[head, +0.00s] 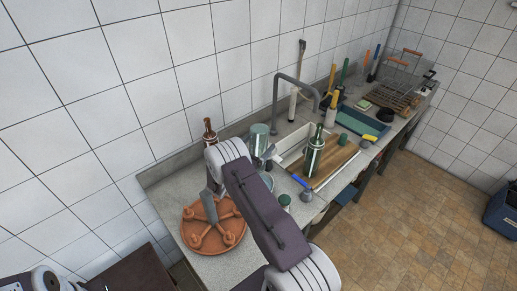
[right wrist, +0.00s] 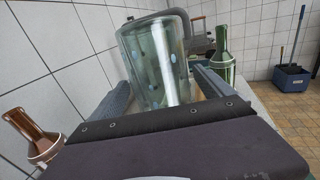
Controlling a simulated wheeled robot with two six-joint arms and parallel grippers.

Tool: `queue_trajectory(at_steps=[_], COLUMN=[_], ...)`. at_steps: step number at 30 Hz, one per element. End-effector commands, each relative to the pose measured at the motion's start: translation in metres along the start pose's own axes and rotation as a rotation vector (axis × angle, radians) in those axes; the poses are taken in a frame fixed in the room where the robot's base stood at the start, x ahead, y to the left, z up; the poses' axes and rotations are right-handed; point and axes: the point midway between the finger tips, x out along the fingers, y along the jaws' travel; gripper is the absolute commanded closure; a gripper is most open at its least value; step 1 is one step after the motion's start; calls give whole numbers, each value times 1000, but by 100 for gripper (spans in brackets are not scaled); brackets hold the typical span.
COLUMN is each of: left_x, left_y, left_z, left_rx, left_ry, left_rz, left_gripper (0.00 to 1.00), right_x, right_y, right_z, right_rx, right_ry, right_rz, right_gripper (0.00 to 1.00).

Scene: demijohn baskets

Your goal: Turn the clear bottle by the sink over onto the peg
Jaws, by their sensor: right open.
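The clear bottle (head: 258,137) stands at the near end of the sink. In the right wrist view the clear bottle (right wrist: 155,60) is a wide, greenish glass body with pale spots. My right gripper (right wrist: 162,78) is open, with one finger on each side of the bottle; I cannot tell whether they touch it. In the head view my arm hides most of this gripper. A terracotta tray (head: 233,228) with several short knobs lies at the near end of the counter. A grey upright piece (head: 209,207), perhaps the peg, stands over it, partly hidden. My left gripper is out of view.
A brown bottle (head: 209,132) stands by the wall, also in the right wrist view (right wrist: 35,138). A green bottle (head: 314,155) stands on a wooden board (head: 335,161) by the sink. A grey tap (head: 288,76) arches over the sink. A blue-handled brush (head: 302,184) lies nearby.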

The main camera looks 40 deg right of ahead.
Motion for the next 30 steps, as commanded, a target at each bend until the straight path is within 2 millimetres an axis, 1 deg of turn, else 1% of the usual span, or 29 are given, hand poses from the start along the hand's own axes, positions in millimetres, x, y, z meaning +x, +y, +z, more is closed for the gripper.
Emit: queue_trajectory(at_steps=[1, 2, 3, 6, 13, 14, 15, 17, 18, 20, 21, 23, 30], left_x=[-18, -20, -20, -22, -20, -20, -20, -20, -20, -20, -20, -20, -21], left_y=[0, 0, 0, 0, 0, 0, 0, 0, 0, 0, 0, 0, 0], left_z=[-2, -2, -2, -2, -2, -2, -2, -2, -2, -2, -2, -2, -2], left_rx=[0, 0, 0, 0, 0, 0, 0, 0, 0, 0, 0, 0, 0], left_ry=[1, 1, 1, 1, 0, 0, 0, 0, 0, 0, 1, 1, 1], left_rz=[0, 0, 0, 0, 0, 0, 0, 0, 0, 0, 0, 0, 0], left_gripper=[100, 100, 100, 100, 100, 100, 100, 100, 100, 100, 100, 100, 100], right_x=[11, 16, 22, 32, 33, 33, 33, 33, 33, 33, 33, 33, 33], right_y=[-3, -3, -3, -2, -2, -2, -2, -2, -2, -1, -1, -1, -1], right_z=[11, 10, 7, 5, 2, 2, 3, 3, 3, 3, 3, 3, 5], right_rx=[-1, 0, 1, 1, 0, 0, 1, 1, 1, 1, 1, 1, 2], right_ry=[0, 0, 1, 0, 0, 0, 0, 0, 0, 0, 0, 0, -2], right_rz=[-4, -4, -3, -1, 0, 0, 0, 0, 0, 0, 0, 0, 0], right_gripper=[9, 9, 9, 9, 9, 17, 28, 45, 56, 73, 84, 100, 100])
